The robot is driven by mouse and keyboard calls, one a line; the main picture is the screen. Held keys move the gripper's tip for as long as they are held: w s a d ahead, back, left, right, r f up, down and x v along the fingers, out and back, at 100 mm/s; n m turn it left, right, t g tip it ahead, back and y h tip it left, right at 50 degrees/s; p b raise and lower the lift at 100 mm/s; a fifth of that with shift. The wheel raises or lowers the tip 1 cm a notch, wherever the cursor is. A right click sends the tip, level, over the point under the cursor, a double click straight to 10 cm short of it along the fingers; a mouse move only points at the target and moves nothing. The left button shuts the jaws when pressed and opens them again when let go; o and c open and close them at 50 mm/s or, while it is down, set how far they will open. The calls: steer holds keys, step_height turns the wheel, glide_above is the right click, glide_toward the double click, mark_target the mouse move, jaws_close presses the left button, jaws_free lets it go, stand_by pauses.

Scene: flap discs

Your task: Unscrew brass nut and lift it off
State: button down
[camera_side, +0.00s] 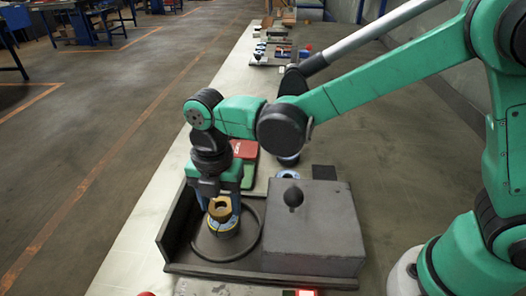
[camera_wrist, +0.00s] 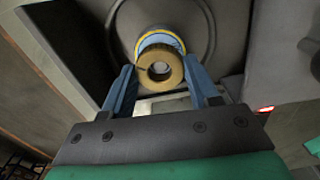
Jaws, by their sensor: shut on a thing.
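The brass nut (camera_side: 220,214) is a thick gold-coloured ring at the round fixture. It also shows in the wrist view (camera_wrist: 145,76), with a grey centre visible through its hole. My gripper (camera_side: 220,204) points down and is shut on the nut, with one blue finger on each side, as the wrist view (camera_wrist: 160,70) shows. A blue disc with a yellow rim (camera_wrist: 160,40) lies just behind the nut, and it shows below the nut in the side view (camera_side: 223,229). I cannot tell whether the nut touches the disc.
A dark tray (camera_side: 176,228) with raised walls surrounds the fixture. A grey block (camera_side: 315,235) with a dark knob (camera_side: 293,197) stands close on the right. Red and green boxes (camera_side: 245,150) lie behind. The bench's left strip is clear.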

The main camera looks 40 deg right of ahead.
steer(key=shift+r, duration=1.65)
steer(key=shift+r, duration=0.1)
